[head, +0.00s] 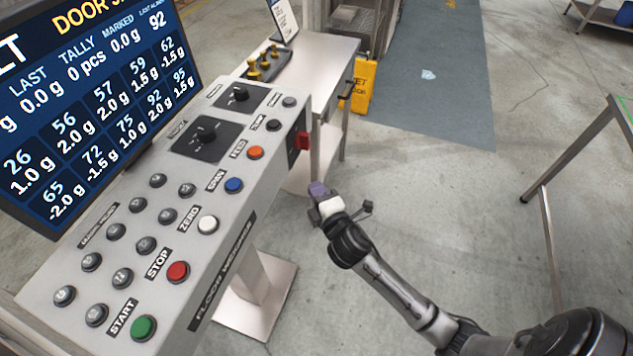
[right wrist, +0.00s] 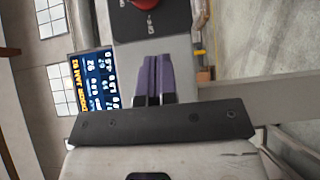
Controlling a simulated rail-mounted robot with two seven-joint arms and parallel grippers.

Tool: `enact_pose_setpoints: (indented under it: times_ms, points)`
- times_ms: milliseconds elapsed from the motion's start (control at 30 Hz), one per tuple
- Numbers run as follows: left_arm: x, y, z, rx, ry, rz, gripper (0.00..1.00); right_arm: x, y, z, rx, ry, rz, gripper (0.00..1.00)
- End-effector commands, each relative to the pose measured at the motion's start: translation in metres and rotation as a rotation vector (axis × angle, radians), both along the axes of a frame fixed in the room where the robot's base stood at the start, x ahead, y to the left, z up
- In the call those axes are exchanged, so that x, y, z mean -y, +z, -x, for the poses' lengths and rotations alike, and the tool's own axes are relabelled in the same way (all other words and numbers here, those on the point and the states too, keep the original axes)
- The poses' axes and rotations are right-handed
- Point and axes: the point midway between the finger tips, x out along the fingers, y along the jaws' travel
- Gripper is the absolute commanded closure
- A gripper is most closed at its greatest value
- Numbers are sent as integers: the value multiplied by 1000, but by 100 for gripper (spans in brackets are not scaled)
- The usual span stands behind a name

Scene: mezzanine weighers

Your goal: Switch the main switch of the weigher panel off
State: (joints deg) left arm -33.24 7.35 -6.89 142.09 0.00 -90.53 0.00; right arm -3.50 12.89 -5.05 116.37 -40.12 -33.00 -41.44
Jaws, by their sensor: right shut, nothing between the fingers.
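The weigher panel (head: 221,177) is a grey sloped console with buttons and knobs on its top. A red switch (head: 303,141) on a dark plate sits on its right end face; I take it as the main switch. The right wrist view shows a red knob (right wrist: 143,3) on a black plate, cut off by the top edge; its setting cannot be read. My right gripper (head: 318,189) has purple fingers, shut and empty, below and slightly right of the red switch, apart from it. The fingers (right wrist: 153,77) point toward the black plate in the wrist view. My left gripper is out of view.
A display screen (head: 90,95) stands behind the panel. A steel table (head: 325,66) with brass weights (head: 264,64) is beyond it, near a yellow floor sign (head: 362,86). A metal frame (head: 575,152) stands at right. The floor between is clear.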

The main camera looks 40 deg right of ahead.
Motion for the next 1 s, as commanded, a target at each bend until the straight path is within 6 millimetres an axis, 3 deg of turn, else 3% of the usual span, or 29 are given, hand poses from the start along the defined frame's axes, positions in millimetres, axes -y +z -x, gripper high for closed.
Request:
enact_pose_setpoints:
  times_ms: [433,700,1000]
  points:
    - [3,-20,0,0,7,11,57,22,-1,-80,2,-1,1,100]
    - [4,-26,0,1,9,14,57,48,-1,-94,1,-1,0,100]
    - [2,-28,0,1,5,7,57,56,0,-99,0,0,-1,100]
